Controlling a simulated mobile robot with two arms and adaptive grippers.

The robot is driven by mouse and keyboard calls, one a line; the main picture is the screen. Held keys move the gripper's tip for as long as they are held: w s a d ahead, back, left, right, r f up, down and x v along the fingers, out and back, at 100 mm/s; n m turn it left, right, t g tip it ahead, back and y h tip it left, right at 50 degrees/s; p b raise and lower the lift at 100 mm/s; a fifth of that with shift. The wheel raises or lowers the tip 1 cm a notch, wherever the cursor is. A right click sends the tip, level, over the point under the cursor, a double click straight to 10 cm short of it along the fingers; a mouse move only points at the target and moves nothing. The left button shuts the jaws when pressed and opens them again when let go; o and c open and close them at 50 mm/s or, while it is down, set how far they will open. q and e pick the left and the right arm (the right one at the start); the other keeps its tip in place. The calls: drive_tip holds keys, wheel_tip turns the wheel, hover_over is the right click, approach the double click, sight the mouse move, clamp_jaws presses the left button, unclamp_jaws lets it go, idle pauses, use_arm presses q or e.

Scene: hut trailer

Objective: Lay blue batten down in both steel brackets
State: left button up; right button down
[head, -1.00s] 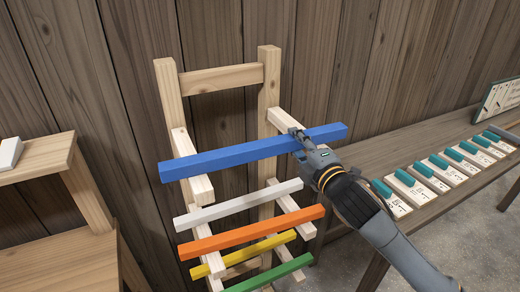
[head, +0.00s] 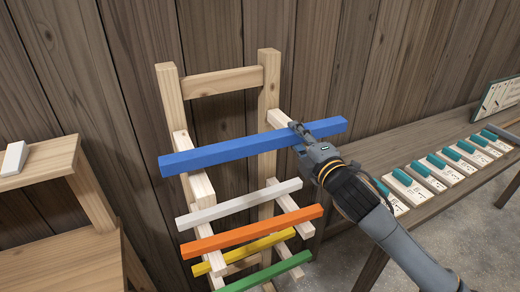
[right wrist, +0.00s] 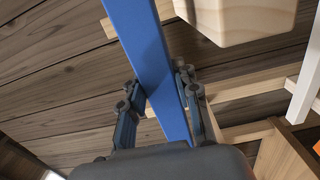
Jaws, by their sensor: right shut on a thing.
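The blue batten (head: 225,151) is a long square bar, held roughly level across the front of the wooden rack (head: 169,110), near its upper pair of wooden arms. My right gripper (head: 300,134) is shut on it towards its right end. In the right wrist view the blue batten (right wrist: 148,50) runs between the two fingers (right wrist: 160,100), beside the pale end of a wooden arm (right wrist: 235,18). Whether the batten touches the arms is unclear. I cannot make out steel brackets in either view. My left gripper is not in view.
Below hang a white batten (head: 235,206), an orange batten (head: 250,233), a yellow batten (head: 255,248) and a green batten (head: 265,275). A wooden bench (head: 400,150) with several teal-topped blocks stands right. A wooden shelf unit (head: 55,160) stands left.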

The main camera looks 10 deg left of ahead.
drive_tip(key=shift+r, duration=0.4)
drive_tip(key=p+v, duration=0.3)
drive_tip(key=v, duration=1.1)
idle(0.4)
drive_tip(key=shift+f, duration=0.2)
